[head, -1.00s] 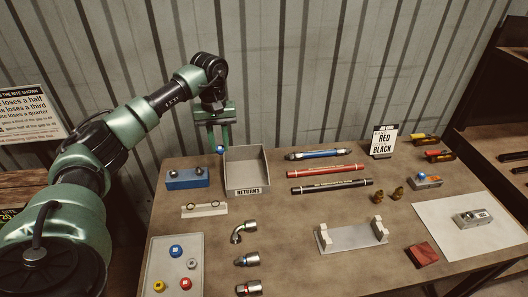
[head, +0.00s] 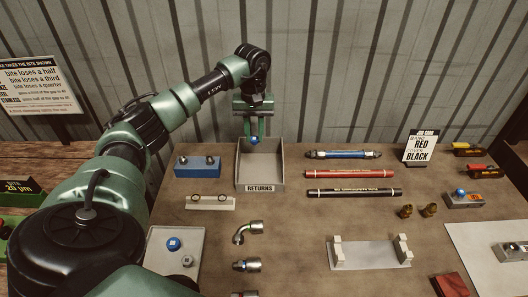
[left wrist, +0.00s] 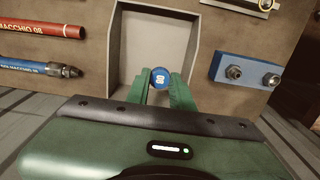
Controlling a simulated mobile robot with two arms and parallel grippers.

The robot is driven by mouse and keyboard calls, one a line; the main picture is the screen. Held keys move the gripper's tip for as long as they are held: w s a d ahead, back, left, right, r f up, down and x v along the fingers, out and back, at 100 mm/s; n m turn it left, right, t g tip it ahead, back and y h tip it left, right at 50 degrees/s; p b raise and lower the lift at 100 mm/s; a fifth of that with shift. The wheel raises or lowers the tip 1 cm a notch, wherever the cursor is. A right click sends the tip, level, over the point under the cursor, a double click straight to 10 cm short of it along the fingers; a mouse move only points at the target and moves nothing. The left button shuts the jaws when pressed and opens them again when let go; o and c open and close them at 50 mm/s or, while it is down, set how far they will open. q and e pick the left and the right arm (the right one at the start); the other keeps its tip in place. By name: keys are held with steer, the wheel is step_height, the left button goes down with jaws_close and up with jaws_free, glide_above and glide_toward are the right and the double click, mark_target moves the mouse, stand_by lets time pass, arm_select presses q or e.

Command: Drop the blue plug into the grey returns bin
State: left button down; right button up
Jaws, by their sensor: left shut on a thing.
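The blue plug (head: 255,141) is held between the fingertips of my left gripper (head: 255,135), over the back part of the grey returns bin (head: 260,170). In the left wrist view the plug (left wrist: 160,78) sits between the two green fingers (left wrist: 160,88), with its marked round face showing. The bin (left wrist: 155,40) lies behind it there, and its floor looks empty. The plug's exact height above the bin is hard to tell. The bin's front carries a RETURNS label. My right gripper is not in view.
A blue block with two fittings (head: 197,167) stands close left of the bin. Blue, red (head: 349,174) and black hoses lie to its right. A tray (head: 155,265) with another blue plug (head: 173,243) is at front left. A corrugated wall stands behind the table.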

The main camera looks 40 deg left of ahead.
arm_select(q)
steer(key=shift+s, duration=0.2)
steer(key=c, duration=1.1)
jaws_free()
steer(key=shift+c, duration=0.2)
steer(key=shift+r, duration=0.2)
step_height(320, 180, up, 7)
steer(key=shift+b, duration=1)
steer(key=shift+r, duration=0.2)
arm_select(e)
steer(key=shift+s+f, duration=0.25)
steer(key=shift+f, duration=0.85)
